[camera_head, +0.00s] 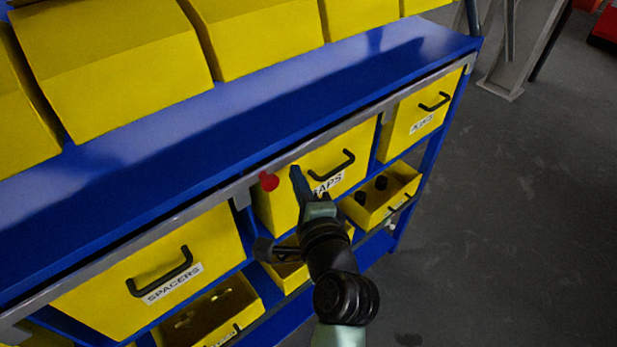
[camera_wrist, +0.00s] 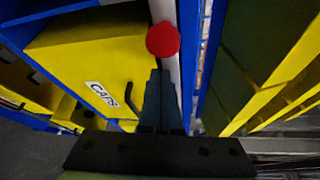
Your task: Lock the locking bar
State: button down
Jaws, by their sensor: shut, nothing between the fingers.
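The locking bar (camera_head: 219,203) is a long grey bar along the front edge of the blue shelf, above the yellow drawers. A red knob (camera_head: 269,181) sits on it near the middle. In the wrist view the red knob (camera_wrist: 163,40) is just ahead of my fingertips, on the pale bar (camera_wrist: 171,72). My gripper (camera_head: 297,172) is shut and empty, a little right of the knob in the head view, in front of the CAPS drawer (camera_head: 331,154).
Yellow drawers with black handles line the rack, including the SPACERS drawer (camera_head: 163,273). Open yellow bins (camera_head: 381,195) sit below. More yellow bins (camera_head: 110,65) stand on the blue shelf (camera_head: 250,105). The grey floor (camera_head: 510,210) to the right is clear.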

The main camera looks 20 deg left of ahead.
aim_at(257, 182)
jog(key=shift+s+a+r+p, duration=0.2)
jog(key=shift+s+r, duration=0.05)
jog(key=shift+s, duration=0.35)
jog(key=shift+s+a+r+p, duration=0.2)
jog(key=shift+s, duration=0.4)
jog(key=s+a+p, duration=0.1)
jog(key=s, duration=0.1)
jog(key=s+a+p, duration=0.1)
jog(key=s+a, duration=0.1)
jog(key=shift+s+a, duration=0.1)
jog(key=shift+f, duration=0.1)
